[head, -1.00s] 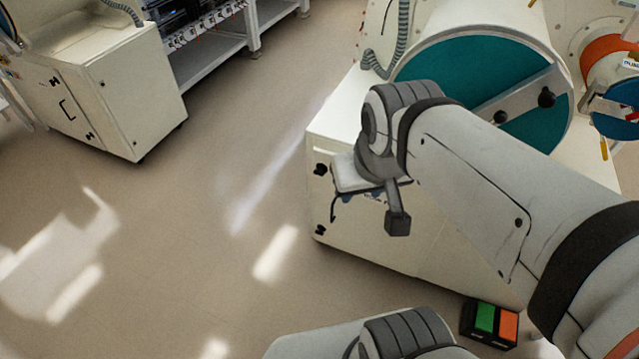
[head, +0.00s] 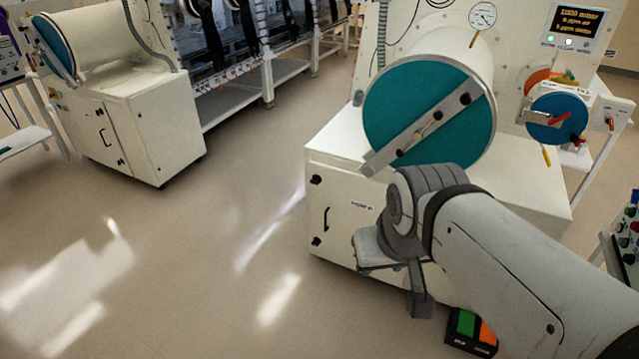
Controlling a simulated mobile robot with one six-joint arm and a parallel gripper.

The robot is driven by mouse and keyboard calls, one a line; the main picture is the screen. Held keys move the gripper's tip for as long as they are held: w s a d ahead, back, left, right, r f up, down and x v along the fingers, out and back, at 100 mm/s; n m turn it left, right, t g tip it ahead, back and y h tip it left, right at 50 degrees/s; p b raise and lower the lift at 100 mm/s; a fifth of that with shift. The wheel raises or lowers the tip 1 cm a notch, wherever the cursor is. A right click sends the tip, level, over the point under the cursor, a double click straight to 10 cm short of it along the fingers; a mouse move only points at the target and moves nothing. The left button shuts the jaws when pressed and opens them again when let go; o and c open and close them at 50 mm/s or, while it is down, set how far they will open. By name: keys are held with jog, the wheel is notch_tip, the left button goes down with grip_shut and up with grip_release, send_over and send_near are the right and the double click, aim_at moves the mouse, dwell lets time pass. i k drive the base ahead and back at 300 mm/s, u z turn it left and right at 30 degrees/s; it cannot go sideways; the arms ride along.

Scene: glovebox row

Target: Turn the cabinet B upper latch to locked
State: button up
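A white cabinet (head: 400,236) stands in front of me under a large teal round door. A small label on its front is too small to read surely, so I cannot confirm that it is cabinet B. Its black upper latch (head: 316,180) is at the upper left of the front. A lower latch (head: 316,241) and a curved black handle (head: 327,218) sit below it. The latch's turn is too small to tell. My gripper (head: 420,303) hangs right of and below the upper latch, apart from it. Its fingers overlap in this view, so their opening is unclear.
Another white cabinet (head: 160,125) with similar latches and a handle stands at the back left. A box with green and orange tops (head: 470,332) lies on the floor below my arm. A blue round port (head: 556,118) is at the right. The floor at left is clear.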

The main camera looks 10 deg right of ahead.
aim_at(317, 180)
jog(key=z, duration=0.55)
jog(key=i, duration=2.1)
jog(key=u, duration=2.3)
jog(key=i, duration=0.4)
jog(key=u, duration=0.05)
jog(key=k, duration=0.4)
jog(key=z, duration=0.05)
